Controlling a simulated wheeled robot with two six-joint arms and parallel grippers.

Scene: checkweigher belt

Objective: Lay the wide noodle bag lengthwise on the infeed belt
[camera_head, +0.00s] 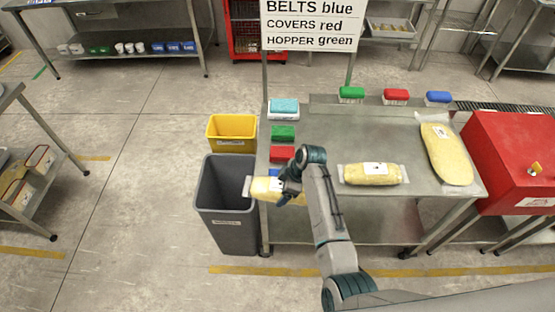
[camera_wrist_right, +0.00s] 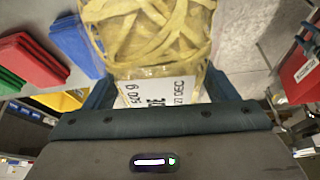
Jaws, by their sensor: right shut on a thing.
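My right gripper (camera_head: 284,188) is shut on a clear bag of yellow noodles (camera_head: 262,190), held at the left edge of the steel table, beside the grey bin. In the right wrist view the bag (camera_wrist_right: 150,30) shows broad, ribbon-like noodles and a white printed label between the fingers (camera_wrist_right: 158,95). Another bag of yellow noodles (camera_head: 372,174) lies on the table, and a larger, longer one (camera_head: 447,155) lies at its right end. I cannot make out an infeed belt in these views. My left gripper is not in view.
The steel table (camera_head: 330,135) carries green, red and blue brushes at the back and coloured pads on the left. A grey bin (camera_head: 225,215) and yellow bin (camera_head: 232,130) stand left of it. A red box (camera_head: 510,160) stands right. A sign (camera_head: 310,25) rises behind.

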